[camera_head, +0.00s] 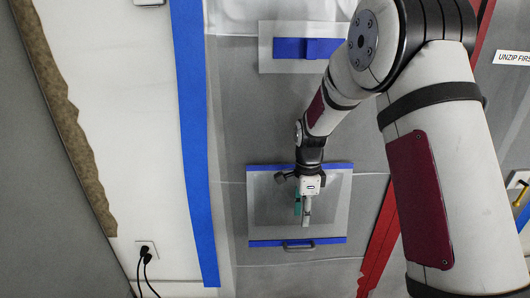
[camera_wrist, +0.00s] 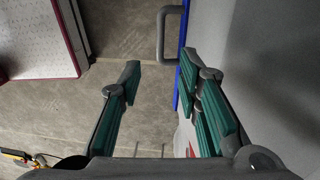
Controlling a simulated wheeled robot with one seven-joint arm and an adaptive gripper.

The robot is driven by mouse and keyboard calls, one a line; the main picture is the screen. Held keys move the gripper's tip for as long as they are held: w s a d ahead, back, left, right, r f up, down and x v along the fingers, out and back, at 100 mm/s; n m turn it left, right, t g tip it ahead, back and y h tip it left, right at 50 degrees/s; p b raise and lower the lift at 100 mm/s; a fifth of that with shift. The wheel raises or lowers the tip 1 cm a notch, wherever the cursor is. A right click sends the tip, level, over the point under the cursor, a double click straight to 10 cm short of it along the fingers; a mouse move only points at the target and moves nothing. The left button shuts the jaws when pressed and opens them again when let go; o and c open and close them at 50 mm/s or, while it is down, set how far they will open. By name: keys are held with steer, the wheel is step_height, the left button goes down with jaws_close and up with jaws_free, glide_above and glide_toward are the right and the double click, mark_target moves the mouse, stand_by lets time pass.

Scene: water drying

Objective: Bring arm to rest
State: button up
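My arm reaches down from the upper right in the head view. My gripper (camera_head: 304,222) is at its end, in front of a grey panel (camera_head: 335,215) edged with blue tape. In the wrist view my gripper (camera_wrist: 158,66) has its two teal-padded fingers apart, with nothing between them. A grey handle (camera_wrist: 163,36) shows beyond the fingertips, beside a blue edge. The handle also shows in the head view (camera_head: 298,246), on the panel's lower blue edge, below the gripper. The exact distance between gripper and panel cannot be told.
A long blue tape strip (camera_head: 195,140) runs down the left, beside a wall with a socket and black plugs (camera_head: 146,252). A red strip (camera_head: 380,240) is on the right. In the wrist view a pale, red-edged object (camera_wrist: 38,35) lies at upper left over brown floor (camera_wrist: 125,25).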

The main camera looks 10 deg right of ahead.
steer(key=s+r+n+t, duration=0.1)
steer(key=s+r+n, duration=0.8)
steer(key=s+r, duration=0.95)
steer(key=s+d+r+n, duration=0.15)
steer(key=s+n, duration=0.85)
steer(key=s, duration=1.1)
step_height(320, 180, up, 21)
steer(key=t+p, duration=0.4)
steer(key=p, duration=1.5)
steer(key=shift+w+a+f, duration=0.15)
steer(key=shift+w+a, duration=0.2)
steer(key=shift+a, duration=0.1)
steer(key=shift+d, duration=0.15)
